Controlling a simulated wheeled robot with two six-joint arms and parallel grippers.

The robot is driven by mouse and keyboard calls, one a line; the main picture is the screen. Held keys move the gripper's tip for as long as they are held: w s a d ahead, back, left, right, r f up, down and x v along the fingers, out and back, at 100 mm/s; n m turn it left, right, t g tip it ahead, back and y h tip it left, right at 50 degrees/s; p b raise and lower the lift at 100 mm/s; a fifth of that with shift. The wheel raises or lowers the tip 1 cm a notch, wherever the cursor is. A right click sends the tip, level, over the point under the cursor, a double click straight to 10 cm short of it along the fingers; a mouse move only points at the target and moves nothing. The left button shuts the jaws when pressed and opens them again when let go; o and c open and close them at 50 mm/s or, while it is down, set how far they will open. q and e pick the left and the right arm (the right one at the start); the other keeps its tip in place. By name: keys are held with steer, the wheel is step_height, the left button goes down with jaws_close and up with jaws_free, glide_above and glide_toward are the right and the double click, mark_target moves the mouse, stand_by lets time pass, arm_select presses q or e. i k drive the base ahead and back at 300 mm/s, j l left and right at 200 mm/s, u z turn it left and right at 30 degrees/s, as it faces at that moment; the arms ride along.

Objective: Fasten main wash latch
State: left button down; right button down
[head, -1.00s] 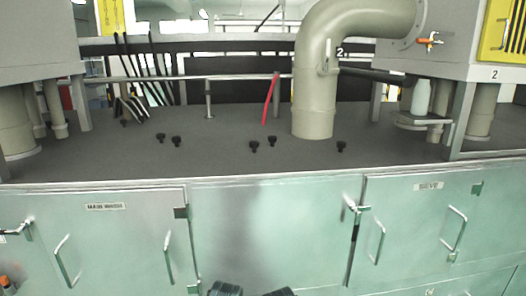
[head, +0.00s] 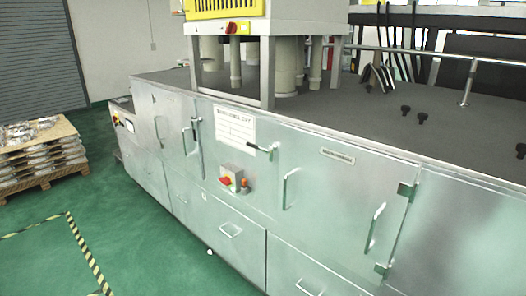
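The main wash door is a pale metal panel (head: 330,200) right of centre in the head view. A small nameplate (head: 336,156) sits near its top edge, its text too small to read now. The door carries two bar handles, one at its left (head: 290,188) and one at its right (head: 375,228). A latch (head: 259,148) with a dark lever sits at the door's upper left edge. The lever lies close to level, slanting slightly; I cannot tell whether it is engaged. The door looks flush with the cabinet front. Neither of my grippers is in view.
A red rotary switch on a grey box (head: 228,178) sticks out left of the door. Below are drawers with handles (head: 230,231). Green floor (head: 150,235) is open at the left, with yellow-black tape (head: 88,255) and a pallet of castings (head: 40,160).

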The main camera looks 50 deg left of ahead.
mark_target(274, 147)
steer(key=u, duration=1.65)
